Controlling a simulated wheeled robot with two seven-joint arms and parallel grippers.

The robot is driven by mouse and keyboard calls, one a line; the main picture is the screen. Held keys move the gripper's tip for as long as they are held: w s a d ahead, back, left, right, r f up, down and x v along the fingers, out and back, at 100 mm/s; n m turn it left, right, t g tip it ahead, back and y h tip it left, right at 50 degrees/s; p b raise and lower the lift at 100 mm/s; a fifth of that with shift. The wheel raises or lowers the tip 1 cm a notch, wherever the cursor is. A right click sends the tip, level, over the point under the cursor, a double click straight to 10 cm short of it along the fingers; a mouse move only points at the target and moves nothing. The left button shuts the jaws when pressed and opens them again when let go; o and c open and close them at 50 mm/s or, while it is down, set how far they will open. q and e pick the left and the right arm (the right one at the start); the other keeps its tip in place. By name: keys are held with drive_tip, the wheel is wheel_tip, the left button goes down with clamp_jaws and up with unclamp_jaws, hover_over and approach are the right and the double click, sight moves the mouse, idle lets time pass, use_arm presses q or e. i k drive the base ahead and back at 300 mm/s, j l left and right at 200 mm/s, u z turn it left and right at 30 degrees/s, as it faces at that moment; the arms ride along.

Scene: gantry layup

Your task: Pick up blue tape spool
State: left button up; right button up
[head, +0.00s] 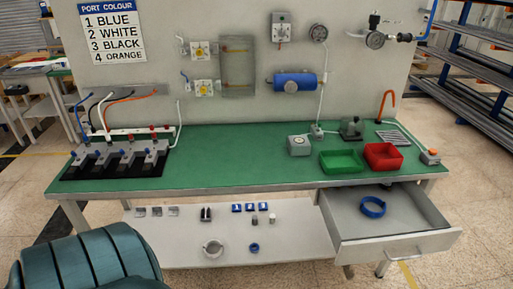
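The blue tape spool (373,207) looks like a blue ring lying in the open grey drawer (405,239) at the right, under the bench. It lies toward the back of the drawer floor, with bare floor around it. A smaller blue ring (254,247) lies on the pale lower shelf (180,237), left of the drawer. Neither of my grippers shows in the head view, so nothing is seen touching the spool.
The green bench top (235,168) is above the drawer, carrying a green bin (341,160), a red bin (383,156) and a black valve fixture (113,162).

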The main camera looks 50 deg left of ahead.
sight(252, 245)
drive_tip(key=i+j, duration=0.2)
drive_tip(key=i, duration=0.35)
drive_tip(key=u, duration=1.75)
